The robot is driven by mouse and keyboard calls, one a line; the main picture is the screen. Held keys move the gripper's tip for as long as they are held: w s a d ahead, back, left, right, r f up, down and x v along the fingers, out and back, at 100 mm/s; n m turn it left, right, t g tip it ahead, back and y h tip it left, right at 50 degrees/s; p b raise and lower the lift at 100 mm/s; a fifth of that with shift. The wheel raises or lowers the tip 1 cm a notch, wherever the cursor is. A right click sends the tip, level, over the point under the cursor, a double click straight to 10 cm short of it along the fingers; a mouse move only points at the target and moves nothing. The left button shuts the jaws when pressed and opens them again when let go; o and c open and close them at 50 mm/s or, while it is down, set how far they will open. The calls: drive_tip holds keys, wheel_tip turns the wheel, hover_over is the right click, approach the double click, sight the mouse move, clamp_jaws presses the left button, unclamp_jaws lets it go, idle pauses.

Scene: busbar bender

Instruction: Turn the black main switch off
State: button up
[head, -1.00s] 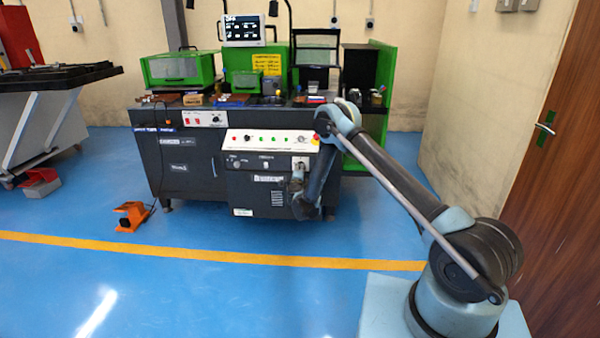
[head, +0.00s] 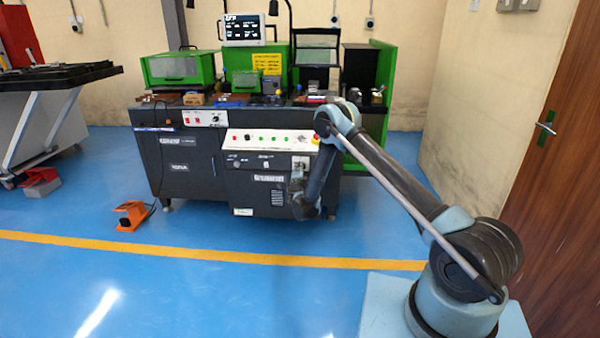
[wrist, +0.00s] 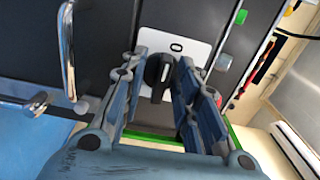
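The black main switch (wrist: 157,72) is a round knob with a raised grip bar on a white plate (wrist: 178,22). In the wrist view the bar runs up and down the picture. My gripper (wrist: 162,66) is open, its two blue-grey fingers standing one on each side of the knob. The gaps are small, and I cannot tell whether either finger touches it. In the head view the white plate (head: 300,161) shows low on the right of the machine front, beside my gripper (head: 298,183); the knob is too small to make out there.
The dark busbar machine (head: 185,178) fills the middle. A sloped white control panel (head: 268,139) with buttons lies above the switch. A metal handle (wrist: 67,45) is on the left in the wrist view. An orange pedal (head: 132,215) stands on the open blue floor.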

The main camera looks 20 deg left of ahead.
drive_tip(key=v, duration=0.7)
drive_tip(key=shift+s, duration=0.2)
idle(0.5)
